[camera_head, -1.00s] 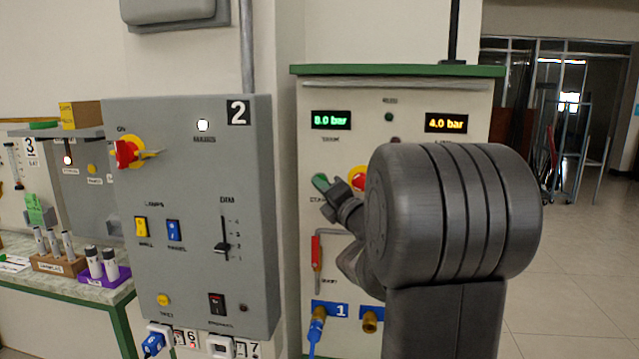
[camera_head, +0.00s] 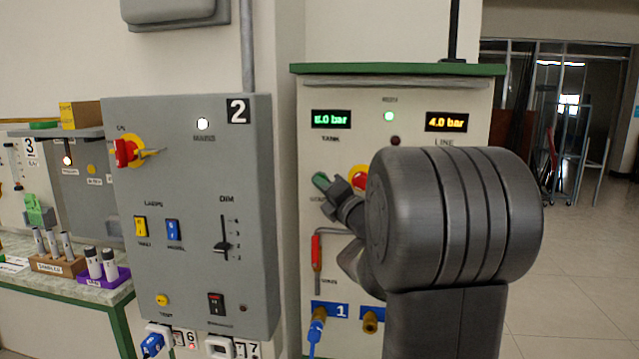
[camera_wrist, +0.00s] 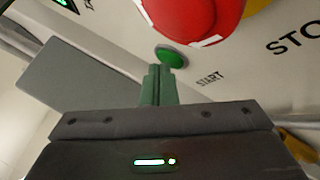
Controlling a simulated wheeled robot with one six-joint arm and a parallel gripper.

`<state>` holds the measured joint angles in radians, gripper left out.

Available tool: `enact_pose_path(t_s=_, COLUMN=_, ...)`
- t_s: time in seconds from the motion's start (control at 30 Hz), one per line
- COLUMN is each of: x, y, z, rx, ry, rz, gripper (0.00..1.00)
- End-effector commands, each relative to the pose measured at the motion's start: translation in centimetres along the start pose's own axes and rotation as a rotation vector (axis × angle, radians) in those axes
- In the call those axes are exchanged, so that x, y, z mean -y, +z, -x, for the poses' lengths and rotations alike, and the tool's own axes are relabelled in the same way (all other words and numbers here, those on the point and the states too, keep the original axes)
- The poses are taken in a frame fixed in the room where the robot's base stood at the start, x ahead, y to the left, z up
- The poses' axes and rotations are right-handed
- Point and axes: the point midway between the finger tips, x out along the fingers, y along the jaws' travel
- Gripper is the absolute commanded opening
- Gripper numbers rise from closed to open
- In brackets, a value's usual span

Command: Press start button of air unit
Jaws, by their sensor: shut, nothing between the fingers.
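The air unit (camera_head: 440,95) is a pale cabinet with a green top edge. Its tank display (camera_head: 331,119) glows green and its line display (camera_head: 446,122) reads 4.0 bar in amber. A lamp (camera_head: 389,116) between them is lit green. The green start button (camera_wrist: 172,56) has the word START beside it in the wrist view. A red stop button (camera_wrist: 195,18) on yellow is close to it. My gripper (camera_wrist: 163,72) is shut and empty, its fingertips at the start button's lower edge. I cannot tell whether they touch. In the head view my gripper (camera_head: 322,182) hides the button.
A red-handled valve (camera_head: 316,252) and brass fittings (camera_head: 369,322) sit below. The grey panel marked 2 (camera_head: 190,210) stands to the left, with a red rotary switch (camera_head: 128,152). Open floor (camera_head: 570,270) lies to the right.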

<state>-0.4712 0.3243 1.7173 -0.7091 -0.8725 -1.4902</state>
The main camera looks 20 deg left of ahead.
Motion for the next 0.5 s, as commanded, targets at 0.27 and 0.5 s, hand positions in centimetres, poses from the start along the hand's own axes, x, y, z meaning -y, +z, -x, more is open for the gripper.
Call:
enact_pose_path(t_s=0.27, x=-0.51, y=-0.78, z=0.91, rx=-0.001, ry=0.001, rz=0.0, gripper=0.0)
enact_pose_path(t_s=0.5, x=-0.63, y=-0.71, z=0.9, rx=-0.001, ry=0.0, rz=0.0, gripper=0.0)
